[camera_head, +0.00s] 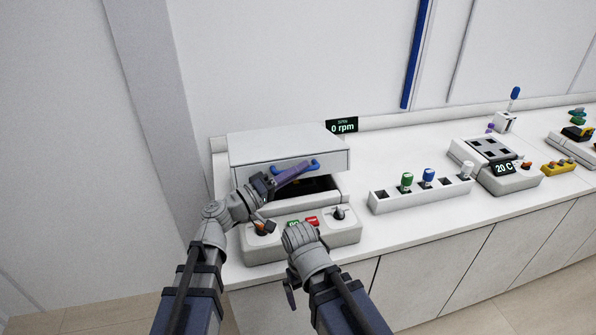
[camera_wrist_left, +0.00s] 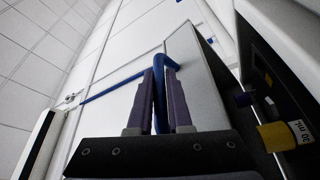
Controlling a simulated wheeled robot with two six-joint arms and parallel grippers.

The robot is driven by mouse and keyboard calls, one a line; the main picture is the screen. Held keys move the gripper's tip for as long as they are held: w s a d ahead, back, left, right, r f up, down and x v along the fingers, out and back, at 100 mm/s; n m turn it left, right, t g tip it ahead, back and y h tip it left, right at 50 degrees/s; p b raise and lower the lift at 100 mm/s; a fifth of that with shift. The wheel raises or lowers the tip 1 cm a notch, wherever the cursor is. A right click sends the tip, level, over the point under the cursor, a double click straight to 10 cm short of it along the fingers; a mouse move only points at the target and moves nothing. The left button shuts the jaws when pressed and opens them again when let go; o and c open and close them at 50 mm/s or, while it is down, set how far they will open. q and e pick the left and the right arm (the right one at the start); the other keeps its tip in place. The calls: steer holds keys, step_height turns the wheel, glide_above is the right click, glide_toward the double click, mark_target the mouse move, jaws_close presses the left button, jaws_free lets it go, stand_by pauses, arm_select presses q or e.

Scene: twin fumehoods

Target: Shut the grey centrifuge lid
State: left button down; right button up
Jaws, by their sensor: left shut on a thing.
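The grey centrifuge lid (camera_head: 250,155) stands raised at the back of the centrifuge (camera_head: 345,236), with a dark opening below its front edge. The lid has a blue handle (camera_head: 315,163). My left gripper (camera_head: 306,167) has its purple fingers shut on this handle. In the left wrist view the blue handle (camera_wrist_left: 182,60) runs between the two purple fingers (camera_wrist_left: 160,80), with the pale lid panel (camera_wrist_left: 205,90) beside it. My right arm is low in front of the centrifuge's front panel; its gripper fingers do not show.
The front panel has a green button (camera_head: 293,224), a red button (camera_head: 312,221) and knobs. A display (camera_head: 342,127) behind reads 0 rpm. To the right stand a white rack (camera_head: 385,203) with capped tubes and a block (camera_head: 525,182) showing 20 C. A wall is at the left.

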arm_select(q)
steer(key=shift+w, duration=0.1)
steer(key=c, duration=0.8)
jaws_free()
steer(key=shift+c, duration=0.2)
steer(key=b+v, duration=0.1)
steer(key=v, duration=0.7)
